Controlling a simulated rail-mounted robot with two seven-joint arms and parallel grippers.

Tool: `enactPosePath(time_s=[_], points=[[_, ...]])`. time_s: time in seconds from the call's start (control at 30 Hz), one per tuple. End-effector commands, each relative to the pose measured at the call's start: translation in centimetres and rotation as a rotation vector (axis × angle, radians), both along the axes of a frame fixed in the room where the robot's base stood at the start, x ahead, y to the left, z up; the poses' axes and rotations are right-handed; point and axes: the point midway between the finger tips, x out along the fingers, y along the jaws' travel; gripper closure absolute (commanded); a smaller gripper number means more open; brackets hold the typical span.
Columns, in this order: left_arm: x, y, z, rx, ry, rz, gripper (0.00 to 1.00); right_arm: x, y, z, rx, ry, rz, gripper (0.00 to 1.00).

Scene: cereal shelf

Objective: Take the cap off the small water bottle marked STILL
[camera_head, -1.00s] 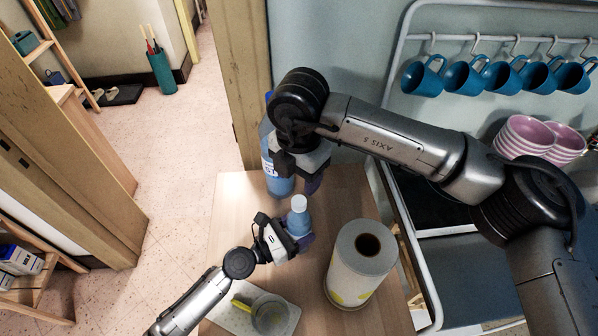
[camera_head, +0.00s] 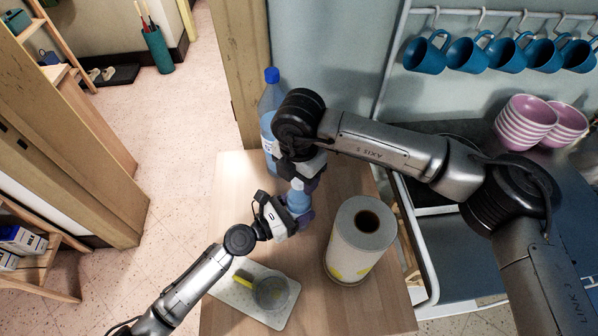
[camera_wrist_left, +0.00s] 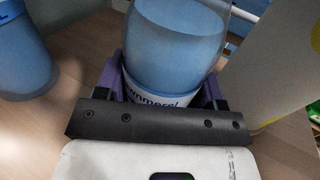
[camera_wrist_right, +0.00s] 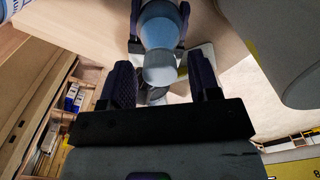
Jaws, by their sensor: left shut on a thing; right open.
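The small water bottle (camera_head: 299,201) stands upright on the wooden table. It is pale blue with a white label band in the left wrist view (camera_wrist_left: 175,40); I cannot read STILL. My left gripper (camera_head: 297,210) is shut around its lower body. My right gripper (camera_head: 308,184) is open, pointing down just above the bottle. In the right wrist view the pale cap (camera_wrist_right: 160,68) lies between the two purple fingers, a little beyond their tips, with a gap on both sides. In the head view the right gripper partly hides the cap.
A large blue-capped bottle (camera_head: 268,108) stands behind, close to the right gripper. A paper towel roll (camera_head: 358,245) stands to the right. A white board (camera_head: 232,292) with a glass (camera_head: 271,292) lies in front. Blue mugs (camera_head: 466,55) hang on a rail.

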Motion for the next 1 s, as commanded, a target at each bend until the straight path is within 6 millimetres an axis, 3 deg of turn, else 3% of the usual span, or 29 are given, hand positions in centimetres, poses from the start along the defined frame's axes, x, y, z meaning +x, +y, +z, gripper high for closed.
enactPosePath(time_s=[0.07,0.6,0.87,1.0], points=[[-0.01,0.01,-0.04,0.001,0.001,0.000,1.00,0.00,0.00,-0.01,0.000,0.000,0.000,0.44],[0.00,0.01,-0.04,0.001,0.001,0.000,1.00,-0.01,0.01,0.02,0.001,0.001,0.000,0.94],[0.00,0.01,-0.04,0.001,0.001,0.000,1.00,0.00,0.01,0.03,0.001,0.001,0.028,0.96],[-0.01,0.01,-0.04,0.001,0.001,0.000,1.00,0.00,0.01,0.04,0.000,0.000,0.230,0.96]])
